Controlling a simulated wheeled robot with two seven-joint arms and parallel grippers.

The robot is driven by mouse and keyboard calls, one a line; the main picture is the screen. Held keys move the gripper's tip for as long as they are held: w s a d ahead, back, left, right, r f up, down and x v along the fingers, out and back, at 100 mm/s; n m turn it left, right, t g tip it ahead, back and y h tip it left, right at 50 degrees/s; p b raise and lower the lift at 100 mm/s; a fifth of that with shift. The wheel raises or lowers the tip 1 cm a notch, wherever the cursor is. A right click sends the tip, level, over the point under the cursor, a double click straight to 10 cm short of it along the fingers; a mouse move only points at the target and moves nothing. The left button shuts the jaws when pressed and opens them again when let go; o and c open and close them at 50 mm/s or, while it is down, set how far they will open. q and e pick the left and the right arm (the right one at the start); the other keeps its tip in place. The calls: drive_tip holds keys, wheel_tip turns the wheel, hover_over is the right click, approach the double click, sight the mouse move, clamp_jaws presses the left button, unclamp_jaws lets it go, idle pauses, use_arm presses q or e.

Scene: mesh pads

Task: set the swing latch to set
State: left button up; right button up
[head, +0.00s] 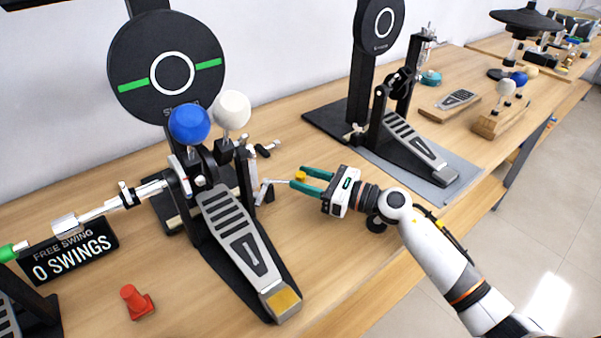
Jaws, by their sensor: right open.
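The swing latch looks like a thin metal lever with a yellow knob (300,176), reaching right from a small bracket (263,190) beside the near pedal (240,235). My right gripper (300,178) comes in from the right with its teal fingers open. The yellow knob shows between the fingertips; I cannot tell whether they touch it. No "set" marking is readable. Two beaters, one blue (189,124) and one white (232,110), stand upright above the pedal. My left gripper is not in view.
A round black pad (167,67) with green marks stands behind the beaters. A sign (70,257) reads "FREE SWING 0 SWINGS". A second pedal (414,143) is at the right. Bare table lies around my right gripper.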

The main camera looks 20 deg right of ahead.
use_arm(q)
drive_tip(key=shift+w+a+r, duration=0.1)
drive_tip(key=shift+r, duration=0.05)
use_arm(e)
drive_tip(key=shift+x, duration=0.8)
drive_tip(key=shift+c, duration=0.5)
clamp_jaws()
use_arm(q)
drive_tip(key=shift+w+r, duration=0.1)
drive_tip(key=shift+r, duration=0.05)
